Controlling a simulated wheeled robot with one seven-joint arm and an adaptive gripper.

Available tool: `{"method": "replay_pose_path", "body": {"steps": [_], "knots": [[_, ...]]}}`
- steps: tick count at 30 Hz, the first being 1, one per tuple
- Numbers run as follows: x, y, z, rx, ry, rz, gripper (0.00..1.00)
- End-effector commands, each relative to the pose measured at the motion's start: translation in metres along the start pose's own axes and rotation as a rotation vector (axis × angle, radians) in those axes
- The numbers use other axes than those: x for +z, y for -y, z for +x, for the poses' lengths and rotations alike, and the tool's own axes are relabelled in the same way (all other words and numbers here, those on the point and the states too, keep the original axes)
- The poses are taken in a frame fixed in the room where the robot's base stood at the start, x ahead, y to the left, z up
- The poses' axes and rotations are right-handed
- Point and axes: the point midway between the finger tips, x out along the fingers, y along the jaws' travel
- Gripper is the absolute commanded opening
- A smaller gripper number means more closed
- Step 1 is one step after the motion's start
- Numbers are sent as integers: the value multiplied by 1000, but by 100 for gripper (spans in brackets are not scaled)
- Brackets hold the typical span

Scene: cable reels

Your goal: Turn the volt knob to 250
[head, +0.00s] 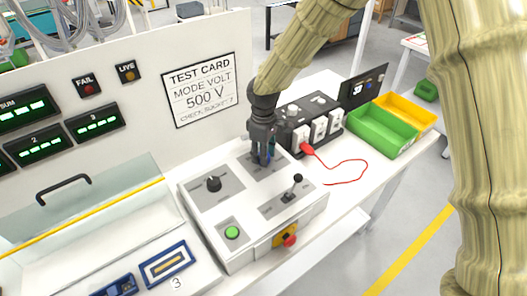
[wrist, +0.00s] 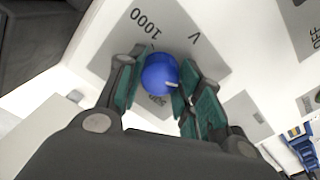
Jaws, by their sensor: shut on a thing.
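The volt knob (wrist: 158,74) is a blue round knob on a grey plate in the wrist view, with a white pointer mark toward the right finger. The plate reads "1000" at upper left and "V" at upper right; a partly covered number below the knob looks like 500. No 250 mark is visible. My gripper (wrist: 156,88) is shut on the knob, one finger on each side. In the head view my gripper (head: 263,155) points down at the back right of the white control box (head: 245,205) and hides the knob.
The box also has a black knob (head: 214,184), a lever (head: 294,188), a green button (head: 232,232) and a red stop button (head: 289,240). A socket unit (head: 309,106) with a red cable (head: 362,161) stands close behind. The test card (head: 199,90) reads "MODE VOLT 500 V".

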Motion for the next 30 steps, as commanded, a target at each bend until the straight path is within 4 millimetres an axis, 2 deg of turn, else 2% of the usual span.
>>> {"method": "replay_pose_path", "body": {"steps": [20, 21, 24, 30], "knots": [[0, -1, -1, 2, -2, -60, 12], [0, -1, -1, 2, -2, -60, 41], [0, -1, -1, 1, -1, -60, 57], [0, 0, 0, 1, -1, -60, 57]]}}
